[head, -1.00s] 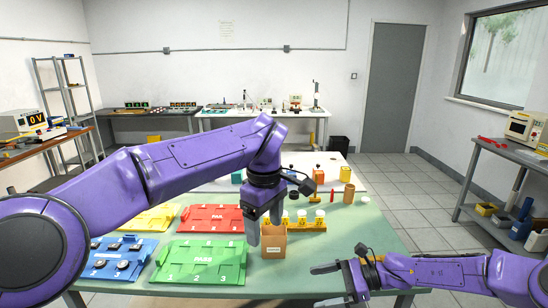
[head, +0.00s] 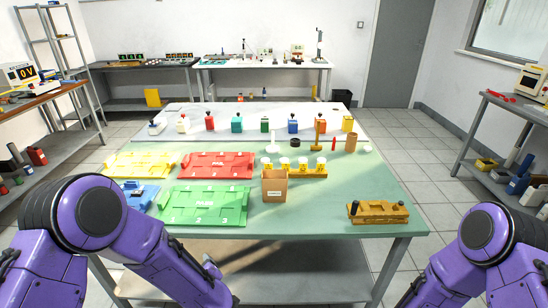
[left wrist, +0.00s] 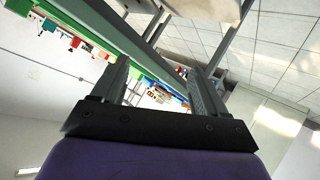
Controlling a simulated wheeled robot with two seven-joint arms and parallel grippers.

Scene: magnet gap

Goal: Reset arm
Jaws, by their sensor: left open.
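My left arm is at the lower left of the head view, bent down in front of the table; its gripper is out of sight there. In the left wrist view my left gripper (left wrist: 158,92) is open and empty, below and in front of the table edge. My right arm shows only at the lower right of the head view, and its gripper is out of the picture. The green table (head: 330,218) carries a green tray (head: 203,206), a red tray (head: 217,166), a yellow tray (head: 140,165) and a partly hidden blue tray (head: 146,200).
A cardboard box (head: 275,187) stands mid-table before a yellow holder (head: 311,171) with white-topped pieces. A wooden block (head: 378,211) lies at the right front. The table's front edge (head: 300,234) lies close to my arms.

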